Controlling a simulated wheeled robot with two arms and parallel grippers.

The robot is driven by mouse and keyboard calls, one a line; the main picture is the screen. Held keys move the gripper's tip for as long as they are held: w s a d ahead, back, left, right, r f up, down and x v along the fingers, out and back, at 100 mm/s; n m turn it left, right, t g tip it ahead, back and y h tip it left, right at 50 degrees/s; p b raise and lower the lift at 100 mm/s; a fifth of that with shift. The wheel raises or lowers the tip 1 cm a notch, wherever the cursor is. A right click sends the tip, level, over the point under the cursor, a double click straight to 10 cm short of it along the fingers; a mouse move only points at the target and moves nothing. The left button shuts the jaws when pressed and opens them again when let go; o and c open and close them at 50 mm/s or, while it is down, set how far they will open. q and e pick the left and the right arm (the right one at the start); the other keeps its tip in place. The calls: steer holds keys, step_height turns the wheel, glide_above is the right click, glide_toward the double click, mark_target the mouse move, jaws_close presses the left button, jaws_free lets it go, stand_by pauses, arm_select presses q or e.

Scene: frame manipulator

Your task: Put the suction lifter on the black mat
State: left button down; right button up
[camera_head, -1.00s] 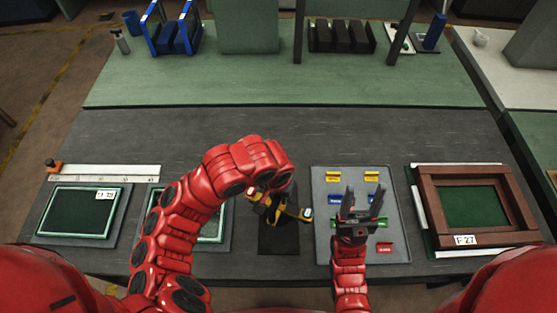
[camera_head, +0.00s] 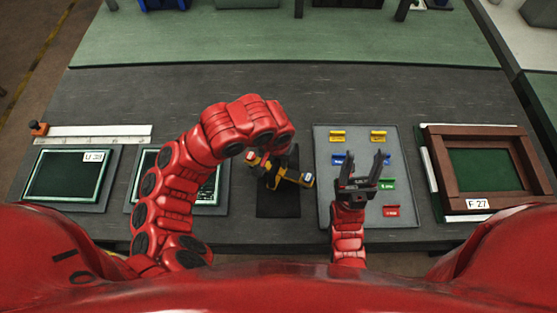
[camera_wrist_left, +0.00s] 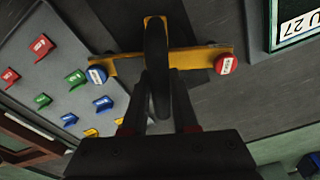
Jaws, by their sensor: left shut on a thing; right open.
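The suction lifter (camera_head: 290,176) is a yellow bar with a dark handle. In the left wrist view, its yellow bar (camera_wrist_left: 193,60) has a blue cap at one end and a red cap at the other. My left gripper (camera_wrist_left: 158,112) is shut on the black handle. In the head view my red left arm hides most of that gripper. The black mat (camera_head: 278,205) lies below the lifter, between the left panels and the grey tray. I cannot tell whether the lifter touches it. My right gripper (camera_head: 361,165) is open and empty above the grey tray.
The grey tray (camera_head: 340,212) holds several small coloured blocks. A brown wooden frame (camera_head: 436,175) labelled F 27 stands at the right. Two green-edged panels (camera_head: 65,176) lie at the left, below a white ruler (camera_head: 100,131). The table behind the mat is clear.

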arm_select(q)
steer(key=shift+f+b, duration=0.35)
steer(key=shift+f, duration=0.45)
steer(key=c, duration=0.6)
jaws_free()
